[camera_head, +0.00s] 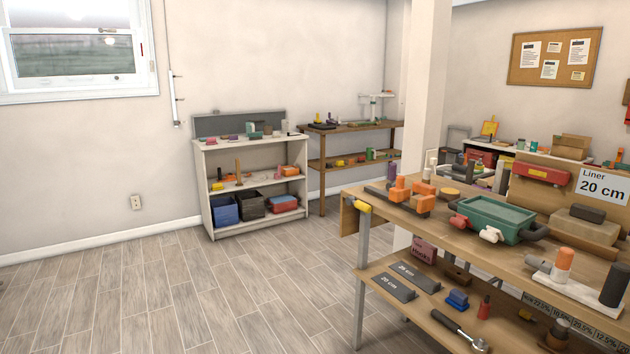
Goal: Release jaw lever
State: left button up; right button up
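No part is clearly recognisable as the jaw lever. An orange clamp-like block device (413,194) sits on a dark bar near the far left end of the wooden bench top. A yellow-ended piece (362,207) sticks out at the bench's left edge. A white base (577,288) with an orange-topped cylinder (564,262) stands at the right front of the bench. Neither of my grippers is in view.
The bench's lower shelf (415,310) holds grey plates, a blue block and a wrench-like tool (458,330). A white shelf unit (203,190) stands by the back wall. The floor (180,290) at left is clear.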

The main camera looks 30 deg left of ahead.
aim_at(392, 167)
jog(key=u, duration=0.4)
jog(key=i+j+z, duration=0.1)
jog(key=i+j, duration=0.25)
jog(key=i, duration=0.3)
jog(key=i+j, duration=0.4)
jog(key=i, duration=0.2)
jog(key=i+j+z, duration=0.15)
jog(key=i+j, duration=0.25)
jog(key=i, duration=0.25)
